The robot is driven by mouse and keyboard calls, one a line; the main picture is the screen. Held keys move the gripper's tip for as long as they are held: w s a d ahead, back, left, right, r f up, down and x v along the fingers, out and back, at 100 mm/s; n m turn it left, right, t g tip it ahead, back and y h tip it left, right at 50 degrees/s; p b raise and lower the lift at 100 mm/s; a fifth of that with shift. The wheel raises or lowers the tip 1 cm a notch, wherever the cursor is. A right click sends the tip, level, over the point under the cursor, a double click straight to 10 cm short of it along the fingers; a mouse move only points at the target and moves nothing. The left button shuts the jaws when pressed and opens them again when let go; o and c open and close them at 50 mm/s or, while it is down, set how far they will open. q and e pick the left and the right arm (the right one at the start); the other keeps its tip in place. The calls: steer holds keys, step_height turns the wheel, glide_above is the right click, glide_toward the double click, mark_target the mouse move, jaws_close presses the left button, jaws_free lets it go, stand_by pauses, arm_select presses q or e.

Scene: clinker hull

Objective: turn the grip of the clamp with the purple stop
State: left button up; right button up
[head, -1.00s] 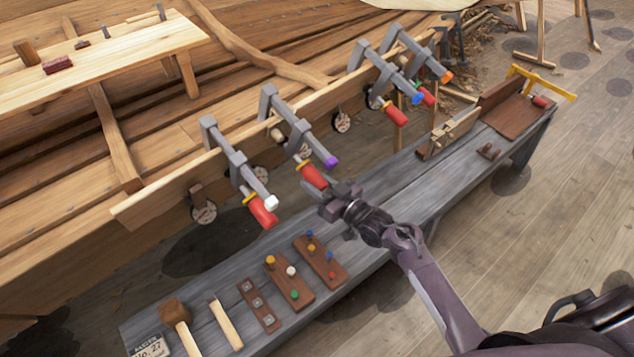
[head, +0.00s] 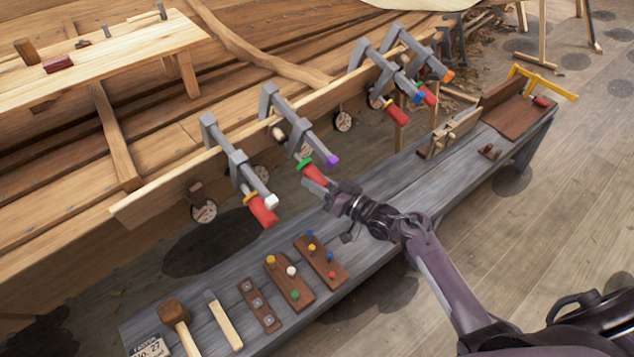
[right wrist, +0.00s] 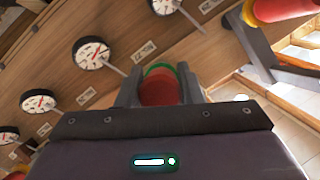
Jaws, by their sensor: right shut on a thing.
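The clamp with the purple stop (head: 333,160) hangs on the hull plank, second from the left. Its red grip (head: 312,172) has a green collar (head: 304,163) at its upper end. My right gripper (head: 322,187) is shut on this red grip, coming from the lower right. In the right wrist view the red grip (right wrist: 158,92) sits between the two fingers, with the green collar beyond it. The fingers hide part of the grip. My left gripper is not in view.
A clamp with a white stop (head: 271,201) and yellow collar hangs to the left. Clamps with blue (head: 418,98) and orange (head: 447,76) stops hang to the right. Dials (right wrist: 92,53) hang by the plank. A grey bench (head: 400,190) below holds a mallet (head: 173,312) and peg boards.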

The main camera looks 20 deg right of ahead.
steer(key=o, duration=1)
steer(key=b+v, duration=0.1)
steer(key=v, duration=0.7)
